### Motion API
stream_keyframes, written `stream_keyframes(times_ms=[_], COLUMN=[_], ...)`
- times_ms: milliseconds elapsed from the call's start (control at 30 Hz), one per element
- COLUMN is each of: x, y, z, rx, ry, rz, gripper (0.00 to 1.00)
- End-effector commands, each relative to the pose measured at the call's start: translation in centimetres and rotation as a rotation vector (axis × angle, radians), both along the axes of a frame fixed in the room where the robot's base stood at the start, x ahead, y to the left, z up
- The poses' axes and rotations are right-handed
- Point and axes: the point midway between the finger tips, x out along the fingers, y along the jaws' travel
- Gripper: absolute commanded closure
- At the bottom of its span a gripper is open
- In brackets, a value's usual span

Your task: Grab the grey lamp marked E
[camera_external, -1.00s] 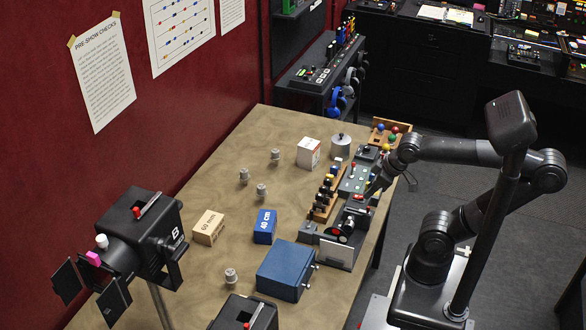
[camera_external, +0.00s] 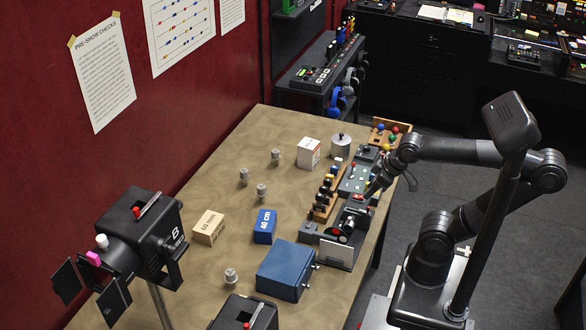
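Several small grey cylinders that could be lamps stand on the table: one at the back (camera_external: 275,155), one left of it (camera_external: 243,176), one in the middle (camera_external: 261,190) and one near the front (camera_external: 231,276). Their markings are too small to read, so I cannot tell which is marked E. My gripper (camera_external: 370,191) is at the table's right side, low over the dark control panels and apart from all these cylinders. Its fingers are too small and dark to tell whether they are open or shut.
A blue case (camera_external: 285,271), a blue block (camera_external: 265,227), a tan block (camera_external: 208,227) and a white box (camera_external: 308,153) stand on the table (camera_external: 225,150). A black stage light marked B (camera_external: 150,235) stands at the left. The table's middle left is clear.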

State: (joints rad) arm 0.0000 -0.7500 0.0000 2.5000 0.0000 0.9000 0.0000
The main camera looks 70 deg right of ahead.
Motion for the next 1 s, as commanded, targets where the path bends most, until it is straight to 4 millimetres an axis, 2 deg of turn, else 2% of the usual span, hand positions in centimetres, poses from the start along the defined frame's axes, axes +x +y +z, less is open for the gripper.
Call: stream_keyframes(times_ms=[33, 233, 467, 567, 667, 767, 1000], x=[0.0, 0.0, 0.0, 0.6, 2.1, 4.6, 11.4], y=[0.0, 0.0, 0.0, 0.2, 0.8, 1.9, 5.5], z=[0.0, 0.0, 0.0, 0.4, 1.3, 2.6, 4.8], rx=[0.0, 0.0, 0.0, 0.0, 0.0, 0.0, -0.005], ry=[0.0, 0.0, 0.0, 0.007, 0.028, 0.058, 0.136], rz=[0.0, 0.0, 0.0, 0.008, 0.025, 0.053, 0.124], gripper=[0.63, 0.46, 0.46, 0.46, 0.46, 0.46, 0.46])
